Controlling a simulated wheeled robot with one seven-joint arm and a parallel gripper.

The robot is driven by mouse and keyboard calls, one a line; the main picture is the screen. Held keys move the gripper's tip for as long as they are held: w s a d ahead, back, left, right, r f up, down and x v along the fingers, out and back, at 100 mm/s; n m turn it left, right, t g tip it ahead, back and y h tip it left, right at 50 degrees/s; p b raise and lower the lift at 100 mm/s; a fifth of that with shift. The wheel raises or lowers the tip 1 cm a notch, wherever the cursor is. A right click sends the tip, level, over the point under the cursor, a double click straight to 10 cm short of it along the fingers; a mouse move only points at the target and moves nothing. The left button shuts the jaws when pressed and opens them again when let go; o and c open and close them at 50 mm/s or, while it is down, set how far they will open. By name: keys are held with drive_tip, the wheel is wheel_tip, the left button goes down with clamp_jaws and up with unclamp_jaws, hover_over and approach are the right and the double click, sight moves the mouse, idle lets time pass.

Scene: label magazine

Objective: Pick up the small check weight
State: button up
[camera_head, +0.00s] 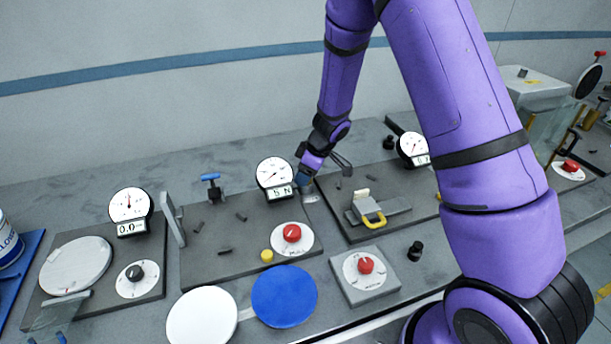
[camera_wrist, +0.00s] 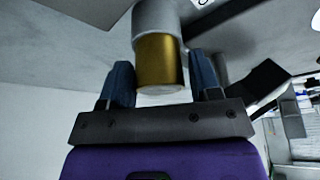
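My gripper (camera_head: 307,180) reaches down beside the 5 N dial gauge in the head view. In the wrist view, its two blue fingers (camera_wrist: 163,85) are apart. A gold cylinder with a pale grey far part (camera_wrist: 160,62) stands between or just beyond them; I cannot tell whether they touch it. In the head view, a pale round thing (camera_head: 310,197) shows just below the fingers. I cannot tell whether either is the check weight. A small black knobbed piece (camera_head: 415,251) stands on the bench at right, and a similar dark one (camera_head: 389,142) stands farther back.
The 5 N dial gauge (camera_head: 275,178) stands close left of my gripper. A blue T-handle (camera_head: 210,187) is farther left. A grey fixture with a yellow handle (camera_head: 377,212) stands to the right. White (camera_head: 202,318) and blue (camera_head: 285,296) discs lie in front.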

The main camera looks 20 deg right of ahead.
clamp_jaws()
drive_tip(key=shift+r, duration=0.1)
